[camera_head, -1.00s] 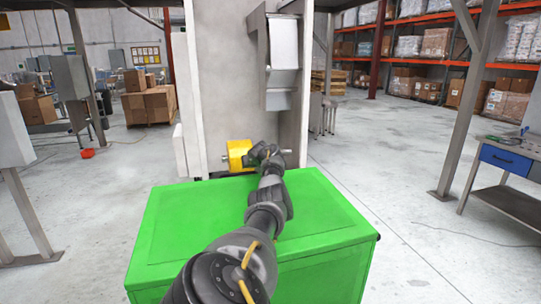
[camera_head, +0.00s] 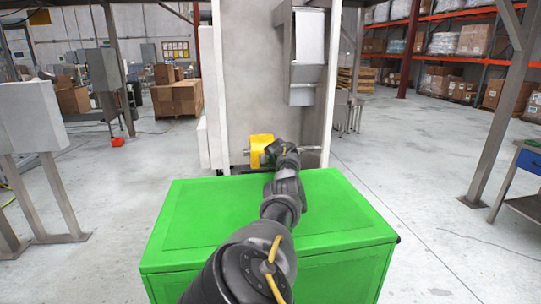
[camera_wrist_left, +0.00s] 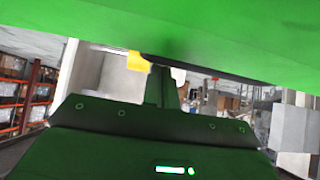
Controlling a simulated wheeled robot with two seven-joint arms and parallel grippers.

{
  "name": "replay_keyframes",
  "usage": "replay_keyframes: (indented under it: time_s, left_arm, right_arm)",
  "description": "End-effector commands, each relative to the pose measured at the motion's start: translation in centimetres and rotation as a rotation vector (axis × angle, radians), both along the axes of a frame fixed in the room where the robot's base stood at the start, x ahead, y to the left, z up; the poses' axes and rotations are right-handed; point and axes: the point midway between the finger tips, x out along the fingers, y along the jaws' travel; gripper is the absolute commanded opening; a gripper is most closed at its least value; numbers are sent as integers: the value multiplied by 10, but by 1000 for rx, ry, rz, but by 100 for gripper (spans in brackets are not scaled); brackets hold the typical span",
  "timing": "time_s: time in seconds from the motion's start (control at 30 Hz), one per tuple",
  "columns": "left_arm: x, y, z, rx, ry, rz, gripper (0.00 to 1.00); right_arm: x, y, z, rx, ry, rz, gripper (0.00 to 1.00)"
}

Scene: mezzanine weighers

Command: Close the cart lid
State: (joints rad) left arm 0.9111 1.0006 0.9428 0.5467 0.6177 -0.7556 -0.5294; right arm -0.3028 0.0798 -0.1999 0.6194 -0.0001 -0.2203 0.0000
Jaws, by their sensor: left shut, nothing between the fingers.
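The green cart (camera_head: 344,277) stands right in front of me in the head view. Its green lid (camera_head: 215,210) lies flat over the cart top and looks down, with no gap visible at the front edge. My left arm reaches forward across the lid. My left gripper (camera_head: 284,150) is near the lid's far edge, shut and empty. In the left wrist view the lid (camera_wrist_left: 230,30) fills the top of the picture, and the shut fingers of the left gripper (camera_wrist_left: 165,88) point away from the camera. Whether the gripper touches the lid cannot be told. My right gripper is out of view.
A tall grey machine (camera_head: 250,70) with a yellow part (camera_head: 259,148) stands just behind the cart. A blue-drawer workbench (camera_head: 528,163) is at the right, grey steel stands (camera_head: 30,120) at the left. Open concrete floor lies on both sides of the cart.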

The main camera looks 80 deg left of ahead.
Motion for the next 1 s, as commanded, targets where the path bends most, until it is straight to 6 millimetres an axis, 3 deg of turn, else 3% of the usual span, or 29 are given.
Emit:
replay_keyframes:
  time_s: [0.2,0.27,0.8,1.0]
  left_arm:
    - [-4,9,45,9,1,3,0]
    - [-4,4,41,12,3,4,0]
    - [-10,-40,113,17,2,7,0]
    - [-9,-46,120,17,1,4,0]
  right_arm:
    - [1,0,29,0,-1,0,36]
    - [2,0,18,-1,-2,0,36]
    - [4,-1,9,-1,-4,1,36]
    - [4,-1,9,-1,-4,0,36]
